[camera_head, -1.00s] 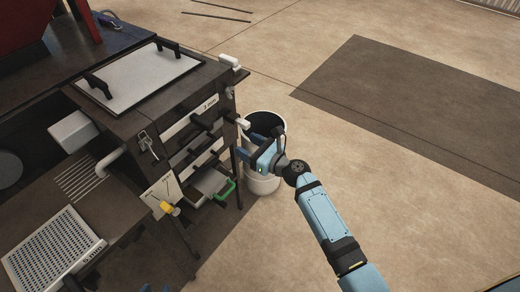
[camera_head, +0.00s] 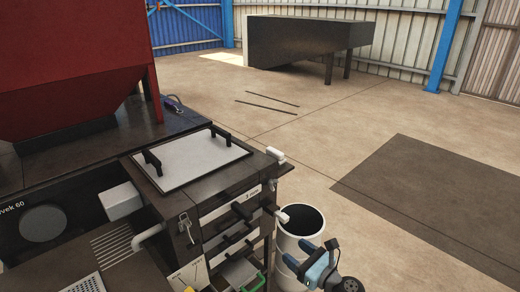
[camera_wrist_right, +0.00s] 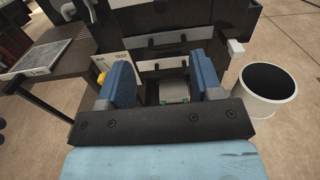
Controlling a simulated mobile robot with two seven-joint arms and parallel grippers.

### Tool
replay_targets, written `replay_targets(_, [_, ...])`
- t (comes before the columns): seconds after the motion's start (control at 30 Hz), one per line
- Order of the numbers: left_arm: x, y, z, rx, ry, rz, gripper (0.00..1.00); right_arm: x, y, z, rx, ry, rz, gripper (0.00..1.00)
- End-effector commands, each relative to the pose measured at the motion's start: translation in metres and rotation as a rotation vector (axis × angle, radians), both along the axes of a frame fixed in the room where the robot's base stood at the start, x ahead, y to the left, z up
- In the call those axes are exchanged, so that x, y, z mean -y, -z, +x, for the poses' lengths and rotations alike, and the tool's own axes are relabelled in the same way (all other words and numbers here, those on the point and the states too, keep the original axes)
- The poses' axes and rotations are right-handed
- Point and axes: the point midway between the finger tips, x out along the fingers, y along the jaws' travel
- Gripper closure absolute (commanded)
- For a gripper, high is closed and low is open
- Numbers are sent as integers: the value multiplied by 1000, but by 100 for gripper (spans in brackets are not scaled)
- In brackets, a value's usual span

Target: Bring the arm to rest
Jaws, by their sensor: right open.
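My right gripper (camera_head: 304,258) shows low in the head view, in front of the white bin and beside the dark machine (camera_head: 225,200). In the right wrist view its two blue fingers (camera_wrist_right: 163,85) stand wide apart, with nothing held between them. Beyond the fingers are the machine's drawer fronts (camera_wrist_right: 170,45) and a small grey-green tray (camera_wrist_right: 173,92). The rest of my right arm is mostly cut off by the lower edge of the head view. My left gripper is in neither view.
A white bin (camera_head: 313,219) with a dark inside stands right of the machine. A red hopper (camera_head: 70,60) rises at left. A dark bench (camera_head: 290,40) stands at the back by the wall. Two thin rods (camera_head: 270,101) lie on the floor. The floor at right is open.

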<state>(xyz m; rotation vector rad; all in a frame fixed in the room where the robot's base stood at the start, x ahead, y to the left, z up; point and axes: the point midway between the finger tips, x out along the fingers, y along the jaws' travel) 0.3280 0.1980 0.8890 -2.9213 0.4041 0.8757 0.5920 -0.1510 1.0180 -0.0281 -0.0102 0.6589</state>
Motion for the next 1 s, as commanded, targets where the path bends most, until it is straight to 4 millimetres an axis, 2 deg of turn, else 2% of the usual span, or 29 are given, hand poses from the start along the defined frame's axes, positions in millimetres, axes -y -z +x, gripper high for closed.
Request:
replay_targets(0.07, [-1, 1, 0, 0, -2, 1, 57, 1, 16, -14, 36, 5, -131, 41])
replay_targets(0.17, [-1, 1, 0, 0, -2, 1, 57, 4, 47, -46, 143, -8, -463, 41])
replay_targets(0.33, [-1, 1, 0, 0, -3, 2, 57, 19, 103, -127, 450, -152, -1262, 41])
replay_targets(0.5, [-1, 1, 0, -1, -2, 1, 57, 35, 128, -202, 823, -436, -1977, 41])
replay_targets(0.6, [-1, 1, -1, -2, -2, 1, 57, 41, 131, -234, 1024, -606, -2270, 41])
replay_targets(0.7, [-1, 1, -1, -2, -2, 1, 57, 45, 131, -254, 1172, -738, -2453, 41])
replay_targets(0.8, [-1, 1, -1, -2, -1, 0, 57, 47, 130, -264, 1257, -811, -2546, 41])
replay_targets(1.0, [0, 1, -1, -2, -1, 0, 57, 47, 129, -266, 1285, -833, -2576, 41])
